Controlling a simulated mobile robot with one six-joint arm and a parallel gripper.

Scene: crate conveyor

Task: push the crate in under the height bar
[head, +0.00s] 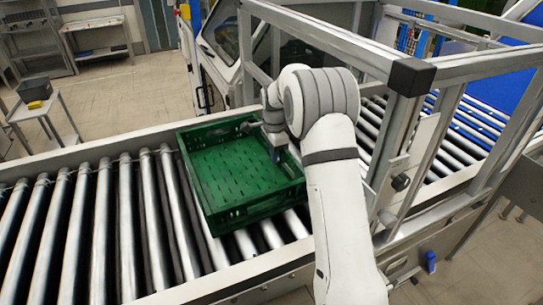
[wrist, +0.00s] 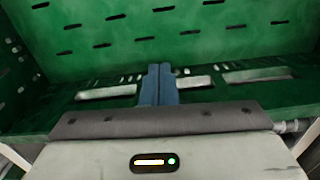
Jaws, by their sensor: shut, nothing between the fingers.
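The green crate (head: 258,208) is an open, slotted box. It sits on the roller conveyor in the head view, left of the metal frame and apparently empty. My arm reaches over its right side. My gripper (head: 276,155) is at the inside of the crate's right part. In the wrist view, my gripper (wrist: 158,68) shows two blue fingers closed together with nothing between them. The crate's slotted floor (wrist: 150,38) and a side with long openings lie around the fingertips. I cannot tell whether the fingers touch the crate. The height bar (head: 320,38) appears to be part of the frame above the rollers.
Rollers (head: 110,225) run free to the left of the crate. More rollers (head: 455,135) continue under the frame to the right. A frame post (head: 405,140) with a dark corner cap stands close to my arm. A small cart with a dark bin (head: 35,90) stands at the far left.

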